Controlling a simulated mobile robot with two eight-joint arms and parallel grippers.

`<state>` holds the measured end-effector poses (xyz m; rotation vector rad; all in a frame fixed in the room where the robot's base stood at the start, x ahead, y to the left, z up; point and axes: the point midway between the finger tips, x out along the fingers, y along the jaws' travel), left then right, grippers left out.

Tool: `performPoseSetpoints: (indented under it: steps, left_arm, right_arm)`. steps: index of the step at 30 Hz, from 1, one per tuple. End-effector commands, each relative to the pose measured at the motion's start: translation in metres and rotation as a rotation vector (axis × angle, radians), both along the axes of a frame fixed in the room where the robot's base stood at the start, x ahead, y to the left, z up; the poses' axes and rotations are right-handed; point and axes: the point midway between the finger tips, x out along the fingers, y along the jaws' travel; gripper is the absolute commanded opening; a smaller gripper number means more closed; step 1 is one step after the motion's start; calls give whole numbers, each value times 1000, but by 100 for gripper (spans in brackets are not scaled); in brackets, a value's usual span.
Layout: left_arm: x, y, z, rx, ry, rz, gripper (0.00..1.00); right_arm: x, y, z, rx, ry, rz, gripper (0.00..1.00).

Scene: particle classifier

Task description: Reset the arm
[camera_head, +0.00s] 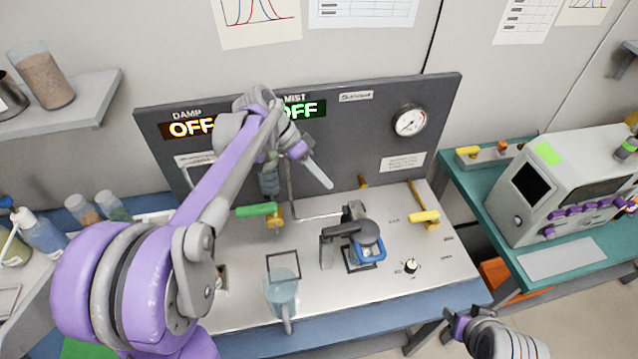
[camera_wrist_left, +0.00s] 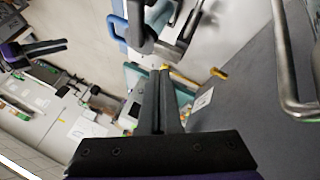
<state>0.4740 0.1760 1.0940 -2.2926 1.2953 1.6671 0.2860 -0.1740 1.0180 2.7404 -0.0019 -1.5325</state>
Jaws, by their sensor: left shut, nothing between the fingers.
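My left arm (camera_head: 205,190) reaches in from the left, over the panel. Its left gripper (camera_head: 322,178) is raised in front of the dark upright board (camera_head: 345,135), fingers angled down to the right. In the left wrist view the two dark fingers (camera_wrist_left: 160,92) lie together, shut, with nothing between them. My right gripper (camera_head: 458,322) is low at the bottom right, in front of the bench; whether its fingers are open is unclear.
Below the left gripper are a blue-rimmed device (camera_head: 368,250), a green-handled valve (camera_head: 257,210) and a yellow valve (camera_head: 425,217). A clear cup (camera_head: 281,290) stands at the panel's front. A metal pipe (camera_wrist_left: 285,60) is close at right in the wrist view.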

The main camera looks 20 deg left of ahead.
Motion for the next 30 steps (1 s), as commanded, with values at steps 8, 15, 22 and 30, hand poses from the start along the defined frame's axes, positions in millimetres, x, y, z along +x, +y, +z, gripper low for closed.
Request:
performPoseSetpoints:
  steps: [8, 15, 22, 30]
  left_arm:
    - [0, 0, 0, 0, 2, 0, 0]
    - [0, 0, 0, 0, 2, 0, 0]
    - [-26, -9, -3, 76, 20, 86, 0]
    - [-105, -15, -26, 288, -4, 390, 0]
  right_arm:
    - [0, 0, 0, 0, 0, 0, 50]
    - [0, 0, 0, 0, 0, 0, 50]
    - [0, 0, 0, 0, 0, 0, 50]
    - [0, 0, 0, 0, 0, 0, 50]
